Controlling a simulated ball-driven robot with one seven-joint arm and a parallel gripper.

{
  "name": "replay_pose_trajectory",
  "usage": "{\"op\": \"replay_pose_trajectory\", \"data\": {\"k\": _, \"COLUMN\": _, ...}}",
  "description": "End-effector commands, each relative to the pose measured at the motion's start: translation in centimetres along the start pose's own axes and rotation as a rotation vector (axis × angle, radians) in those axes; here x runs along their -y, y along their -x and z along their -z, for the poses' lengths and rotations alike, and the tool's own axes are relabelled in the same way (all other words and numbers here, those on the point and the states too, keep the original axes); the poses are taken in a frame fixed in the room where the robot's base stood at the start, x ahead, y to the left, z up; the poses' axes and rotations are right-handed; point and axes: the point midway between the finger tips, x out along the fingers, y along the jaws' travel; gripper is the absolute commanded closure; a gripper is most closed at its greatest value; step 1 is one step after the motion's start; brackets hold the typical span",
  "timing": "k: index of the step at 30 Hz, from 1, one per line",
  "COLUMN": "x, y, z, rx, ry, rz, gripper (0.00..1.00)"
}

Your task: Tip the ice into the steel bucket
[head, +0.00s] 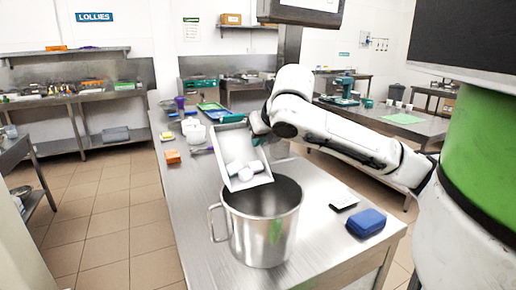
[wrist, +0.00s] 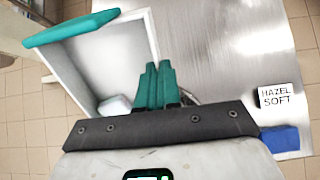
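A white open tray (head: 240,150) with a teal strip on its upper edge hangs steeply tilted over the back of the steel bucket, its low edge by the rim. The tray (wrist: 115,55) fills the upper left of the wrist view, with one lump (wrist: 113,105) showing. The steel bucket (head: 262,235) stands upright on the bench, handle to the left; its visible inside looks dark, its bottom hidden. My gripper (wrist: 155,72), teal-fingered, is shut on the tray's side wall; the tray partly hides it in the head view.
A blue box (head: 366,222) and a small card reading HAZEL SOFT (wrist: 278,97) lie on the bench right of the bucket. White tubs (head: 195,136), an orange box (head: 172,157) and a green tray (head: 209,106) stand farther back. The steel bench (head: 186,215) is clear left of the bucket.

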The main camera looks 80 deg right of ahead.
Motion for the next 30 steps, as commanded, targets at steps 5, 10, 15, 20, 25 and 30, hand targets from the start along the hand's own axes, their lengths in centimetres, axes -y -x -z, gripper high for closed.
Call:
{"op": "replay_pose_trajectory", "data": {"k": 5, "x": 0.1, "y": 0.3, "z": 0.7, "rx": 0.063, "ry": 0.000, "rz": 0.001, "gripper": 1.00}}
{"op": "replay_pose_trajectory", "data": {"k": 10, "x": 0.0, "y": 0.8, "z": 0.9, "rx": 0.121, "ry": 0.000, "rz": 0.000, "gripper": 1.00}}
{"op": "replay_pose_trajectory", "data": {"k": 15, "x": 0.0, "y": 1.4, "z": 1.2, "rx": 0.179, "ry": -0.001, "rz": 0.001, "gripper": 1.00}}
{"op": "replay_pose_trajectory", "data": {"k": 20, "x": 0.1, "y": 1.9, "z": 1.5, "rx": 0.234, "ry": 0.000, "rz": 0.001, "gripper": 1.00}}
{"op": "replay_pose_trajectory", "data": {"k": 25, "x": 0.0, "y": 2.5, "z": 1.8, "rx": 0.292, "ry": 0.001, "rz": 0.000, "gripper": 1.00}}
{"op": "replay_pose_trajectory", "data": {"k": 30, "x": 0.0, "y": 3.0, "z": 2.1, "rx": 0.350, "ry": 0.002, "rz": 0.000, "gripper": 1.00}}
